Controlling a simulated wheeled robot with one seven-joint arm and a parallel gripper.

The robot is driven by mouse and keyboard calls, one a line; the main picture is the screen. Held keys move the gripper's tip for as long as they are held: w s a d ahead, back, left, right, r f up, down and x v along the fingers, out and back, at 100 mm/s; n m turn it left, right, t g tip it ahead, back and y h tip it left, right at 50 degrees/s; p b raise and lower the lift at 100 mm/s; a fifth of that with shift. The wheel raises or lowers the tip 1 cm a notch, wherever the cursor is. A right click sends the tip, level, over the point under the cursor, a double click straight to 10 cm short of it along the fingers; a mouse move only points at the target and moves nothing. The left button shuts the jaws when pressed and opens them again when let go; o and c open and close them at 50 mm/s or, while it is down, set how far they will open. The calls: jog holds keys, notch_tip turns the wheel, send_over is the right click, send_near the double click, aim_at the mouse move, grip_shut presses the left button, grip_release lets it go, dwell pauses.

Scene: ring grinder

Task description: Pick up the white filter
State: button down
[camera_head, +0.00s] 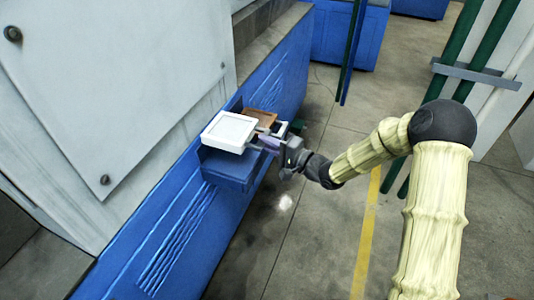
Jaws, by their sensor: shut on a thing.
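The white filter (229,131) is a flat, square white frame with a raised rim. It sits at or just above a blue shelf (229,169) on the side of the blue machine; I cannot tell whether it touches the shelf. My gripper (264,143) reaches in from the right and is shut on the filter's right side. The exact contact at the fingertips is small and partly hidden.
A brown tray-like piece (261,117) lies just behind the filter on the shelf. The large grey machine panel (120,80) rises close on the left. Green pipes (480,60) stand at the upper right. The floor (310,225) right of the machine is clear.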

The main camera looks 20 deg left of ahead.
jog(key=shift+r, duration=0.65)
jog(key=c, duration=2)
grip_release()
grip_shut()
jog(key=shift+f, duration=0.1)
